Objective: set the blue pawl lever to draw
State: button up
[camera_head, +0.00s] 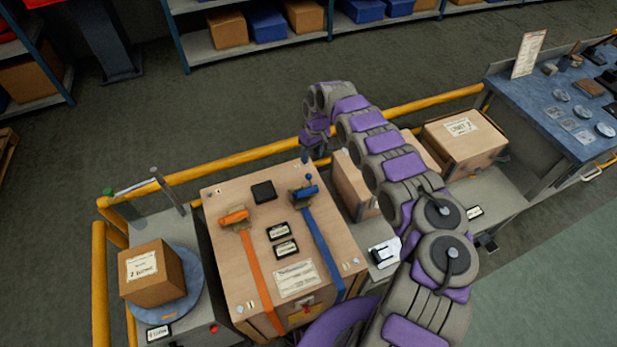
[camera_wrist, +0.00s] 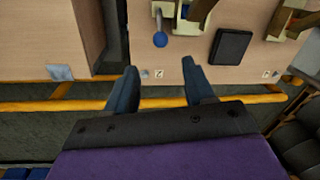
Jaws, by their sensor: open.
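A wooden crate (camera_head: 217,195) carries a blue strap (camera_head: 318,241) with a ratchet buckle and an orange handle (camera_head: 234,216) on a second strap. The blue pawl lever (camera_head: 307,178) stands at the buckle near the crate's far right corner, its small blue knob raised. In the wrist view the blue knob (camera_wrist: 160,40) shows ahead of the fingers and between their lines, apart from them. My gripper (camera_wrist: 161,90) is open and empty. In the head view my gripper (camera_head: 314,137) is just beyond the crate's far edge. The lever's marked settings are too small to read.
A black pad (camera_head: 263,191) lies on the crate top. A yellow rail (camera_head: 232,158) runs behind the crate, under my gripper. Cartons stand to the right (camera_head: 464,140) and to the left (camera_head: 152,273). A blue workbench (camera_head: 550,110) stands at far right.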

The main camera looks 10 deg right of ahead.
aim_at(309, 174)
jog(key=f, duration=0.4)
jog(key=a+f+b, duration=0.1)
jog(key=f, duration=0.3)
jog(key=f+b, duration=0.1)
jog(key=f, duration=0.3)
jog(key=shift+s+a+f, duration=0.15)
jog(key=shift+s, duration=0.25)
grip_shut()
